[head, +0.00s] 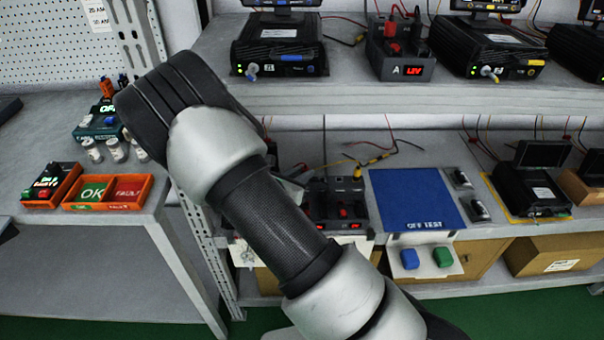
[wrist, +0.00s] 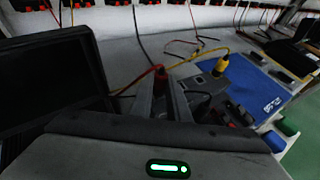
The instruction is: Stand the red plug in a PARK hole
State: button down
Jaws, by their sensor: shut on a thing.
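In the wrist view, my gripper (wrist: 168,92) is shut on the red plug (wrist: 160,73), whose red top shows at the fingers. A red lead seems to run from it to the left. A yellow plug (wrist: 220,64) stands upright in a grey block (wrist: 212,84) just right of my gripper, with a yellow lead. The red plug appears apart from that block; its tip is hidden. In the head view my arm covers most of the gripper and the plug. A dark unit with red parts (head: 340,198) stands on the lower shelf beside my arm. No PARK lettering is readable.
A blue mat marked OFF TEST (head: 412,192) lies on the lower shelf, right of the unit. A dark screen (wrist: 45,85) stands close at the left in the wrist view. The upper shelf edge (head: 430,98) overhangs. Orange OK and FAULT trays (head: 148,197) sit on the left bench.

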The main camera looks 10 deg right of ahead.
jog(key=shift+f, duration=0.3)
jog(key=c, duration=1.6)
grip_release()
jog(key=shift+o, duration=0.3)
jog(key=o, duration=0.3)
jog(key=shift+o, duration=0.2)
jog(key=shift+r+p, duration=1.8)
jog(key=shift+r, duration=1)
